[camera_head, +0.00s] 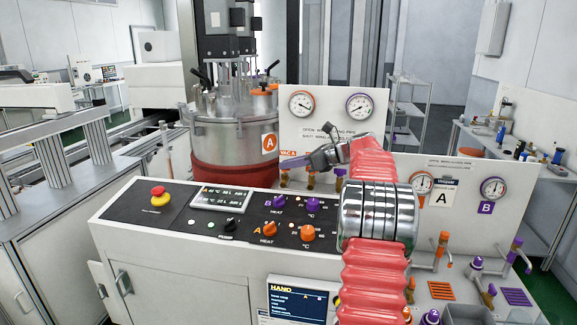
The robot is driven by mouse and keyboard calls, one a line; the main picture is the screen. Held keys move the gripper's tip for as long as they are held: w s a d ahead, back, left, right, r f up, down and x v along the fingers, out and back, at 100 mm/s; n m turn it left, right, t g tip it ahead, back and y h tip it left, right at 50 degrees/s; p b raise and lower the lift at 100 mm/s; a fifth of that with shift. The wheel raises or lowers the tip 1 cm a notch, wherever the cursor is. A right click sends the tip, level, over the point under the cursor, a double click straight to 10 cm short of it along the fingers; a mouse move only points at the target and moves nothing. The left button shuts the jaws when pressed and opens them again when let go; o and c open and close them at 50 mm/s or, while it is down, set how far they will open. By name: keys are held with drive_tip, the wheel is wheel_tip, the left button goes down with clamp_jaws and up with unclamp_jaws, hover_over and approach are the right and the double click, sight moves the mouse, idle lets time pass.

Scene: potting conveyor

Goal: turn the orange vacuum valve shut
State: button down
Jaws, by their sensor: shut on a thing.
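The valve panel (330,101) stands behind the console, with an orange label reading VAC A (287,153) low on its left. Several brass valve bodies line its lower edge, one of them below the label (284,178). My gripper (317,159) is shut at the right end of this lever. The exact contact is small and partly hidden by the jaws. I cannot make out an orange vacuum valve handle clearly.
Two gauges (301,104) (359,106) sit above the valves. The steel vessel (235,135) stands close on the left. The console (180,210) with knobs and a red stop button (158,191) lies in front. Orange and purple pipe valves (443,240) stand at the right.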

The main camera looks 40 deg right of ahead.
drive_tip(key=shift+d+f+n+g+y, duration=0.1)
drive_tip(key=shift+f+n+g+y, duration=0.3)
drive_tip(key=shift+f+n+y, duration=0.25)
drive_tip(key=shift+r+n+g+y, duration=0.1)
drive_tip(key=shift+n+g+y, duration=0.2)
drive_tip(key=shift+n+y, duration=0.25)
drive_tip(key=c, duration=1.9)
unclamp_jaws()
drive_tip(key=shift+w, duration=0.1)
drive_tip(key=shift+o, duration=0.2)
drive_tip(key=shift+r, duration=0.2)
drive_tip(key=shift+v, duration=0.8)
drive_tip(key=v, duration=1.2)
drive_tip(key=shift+f, duration=0.15)
